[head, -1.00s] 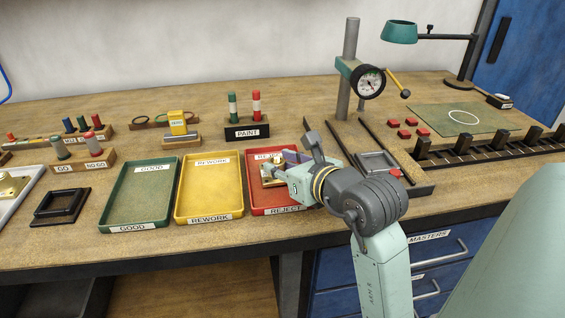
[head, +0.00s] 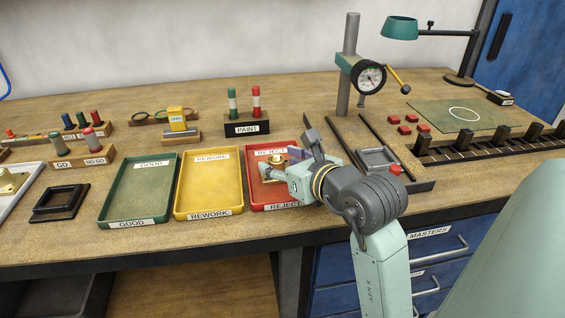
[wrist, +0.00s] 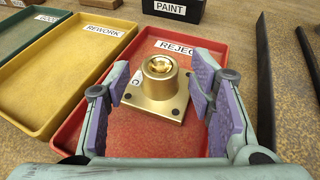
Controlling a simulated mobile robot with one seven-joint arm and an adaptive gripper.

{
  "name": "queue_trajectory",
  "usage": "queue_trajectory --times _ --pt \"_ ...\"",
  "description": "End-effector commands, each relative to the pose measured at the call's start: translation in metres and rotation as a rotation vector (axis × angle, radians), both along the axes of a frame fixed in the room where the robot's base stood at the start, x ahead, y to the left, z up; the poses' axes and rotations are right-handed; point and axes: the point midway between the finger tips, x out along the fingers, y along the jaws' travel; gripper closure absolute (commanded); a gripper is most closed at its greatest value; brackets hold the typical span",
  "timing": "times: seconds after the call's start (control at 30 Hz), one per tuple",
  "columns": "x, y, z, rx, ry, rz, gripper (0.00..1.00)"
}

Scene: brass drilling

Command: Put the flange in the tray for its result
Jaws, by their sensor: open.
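The brass flange (wrist: 158,85) has a square base with dark corner holes and a round raised hub. It sits upright in the red REJECT tray (wrist: 140,143), towards the tray's far end in the wrist view. In the head view the flange (head: 273,164) is partly hidden by my gripper. My gripper (wrist: 160,97) is open, with one purple-padded finger on each side of the flange and visible gaps to it. In the head view my gripper (head: 292,168) is over the red tray (head: 262,194).
The yellow REWORK tray (head: 209,184) and green GOOD tray (head: 138,190) stand empty to the left. The PAINT holder (head: 246,128) with green and red markers is behind the trays. A dial gauge stand (head: 349,70) and its base are to the right.

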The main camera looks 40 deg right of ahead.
Motion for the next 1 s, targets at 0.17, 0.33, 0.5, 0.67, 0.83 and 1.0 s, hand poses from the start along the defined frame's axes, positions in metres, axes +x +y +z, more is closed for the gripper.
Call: queue_trajectory --times 0.17,0.33,0.5,0.67,0.83,1.0 --pt "0.0 0.0 0.003 0.0 0.0 0.0 0.51" --pt "-0.018 0.002 0.008 -0.004 0.0 -0.003 0.51" --pt "-0.053 0.007 0.02 -0.005 0.0 -0.005 0.51" --pt "-0.084 0.013 0.032 -0.004 0.0 -0.004 0.51" --pt "-0.104 0.016 0.041 -0.001 0.0 -0.003 0.51" --pt "-0.111 0.018 0.045 0.0 0.0 -0.001 0.51"
